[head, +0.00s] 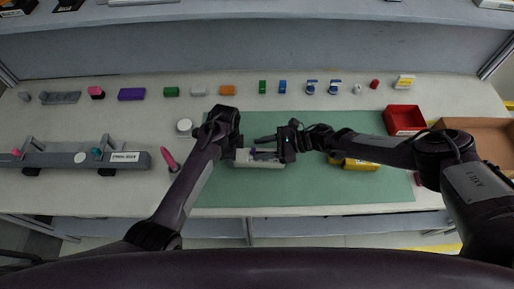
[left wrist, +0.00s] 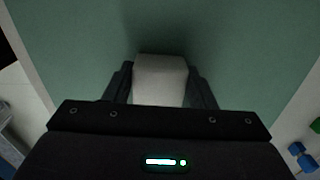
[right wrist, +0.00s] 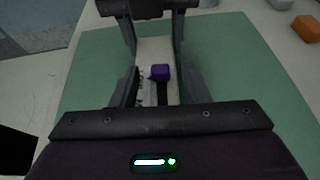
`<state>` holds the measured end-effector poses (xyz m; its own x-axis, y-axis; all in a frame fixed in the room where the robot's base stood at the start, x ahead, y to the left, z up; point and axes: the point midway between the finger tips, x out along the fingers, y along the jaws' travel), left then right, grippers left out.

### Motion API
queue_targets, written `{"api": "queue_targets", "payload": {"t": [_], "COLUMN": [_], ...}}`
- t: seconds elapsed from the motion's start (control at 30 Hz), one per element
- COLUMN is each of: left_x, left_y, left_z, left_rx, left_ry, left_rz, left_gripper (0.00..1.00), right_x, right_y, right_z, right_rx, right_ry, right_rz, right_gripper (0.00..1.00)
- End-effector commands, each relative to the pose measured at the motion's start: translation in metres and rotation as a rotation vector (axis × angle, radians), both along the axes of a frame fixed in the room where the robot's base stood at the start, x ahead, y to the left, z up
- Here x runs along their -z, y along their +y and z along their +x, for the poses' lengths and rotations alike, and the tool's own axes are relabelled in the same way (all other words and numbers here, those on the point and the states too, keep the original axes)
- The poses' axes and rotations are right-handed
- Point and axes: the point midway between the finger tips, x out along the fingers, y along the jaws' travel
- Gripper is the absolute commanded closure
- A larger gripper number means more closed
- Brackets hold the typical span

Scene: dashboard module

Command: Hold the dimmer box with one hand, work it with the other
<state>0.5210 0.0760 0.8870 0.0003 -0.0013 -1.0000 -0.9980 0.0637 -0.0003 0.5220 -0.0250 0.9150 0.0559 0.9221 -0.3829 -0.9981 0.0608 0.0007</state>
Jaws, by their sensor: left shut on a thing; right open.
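The dimmer box (head: 262,162) is a pale, long box held over the green mat. Its far end sits between the fingers of my left gripper (left wrist: 158,85), which is shut on it. In the right wrist view the box (right wrist: 155,48) carries a purple slider knob (right wrist: 160,73) on a dark slot, with small marks beside it. My right gripper (head: 258,148) is open, its fingers pointing left over the box. The knob lies between its two fingers with space on each side. Whether a finger touches the knob I cannot tell.
The green mat (head: 320,195) has free room in front. A yellow block (head: 361,165) lies under my right forearm. A red bin (head: 404,120) and a cardboard box (head: 480,140) stand right. A grey rail fixture (head: 60,158) stands left. Several small coloured blocks line the back.

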Motion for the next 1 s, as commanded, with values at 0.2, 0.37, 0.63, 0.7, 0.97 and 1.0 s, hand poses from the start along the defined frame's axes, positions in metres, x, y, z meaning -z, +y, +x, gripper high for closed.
{"api": "queue_targets", "payload": {"t": [0.2, 0.37, 0.63, 0.7, 0.97, 1.0], "left_x": [0.001, 0.001, 0.001, 0.001, 0.001, 0.001], "left_y": [0.001, 0.001, 0.0, 0.0, 0.0, 0.0], "left_z": [0.0, -0.001, -0.001, -0.001, -0.001, -0.001], "left_rx": [-0.001, -0.001, 0.0, 0.0, 0.0, 0.0], "left_ry": [0.002, 0.002, 0.002, 0.002, 0.002, 0.002], "left_rz": [0.001, 0.001, 0.0, 0.0, 0.0, 0.0], "left_gripper": [0.86, 0.86, 0.86, 0.86, 0.86, 0.45], "right_x": [-0.019, -0.03, -0.038, -0.039, -0.038, -0.038], "right_y": [-0.047, -0.073, -0.092, -0.092, -0.092, -0.092], "right_z": [-0.002, -0.004, -0.006, -0.006, -0.006, -0.006], "right_rx": [0.005, 0.002, 0.001, 0.0, 0.0, 0.001], "right_ry": [-0.002, -0.002, -0.001, -0.001, -0.001, -0.001], "right_rz": [-0.002, 0.0, 0.001, 0.001, 0.001, 0.001], "right_gripper": [0.58, 0.58, 0.58, 0.58, 0.58, 0.58]}}
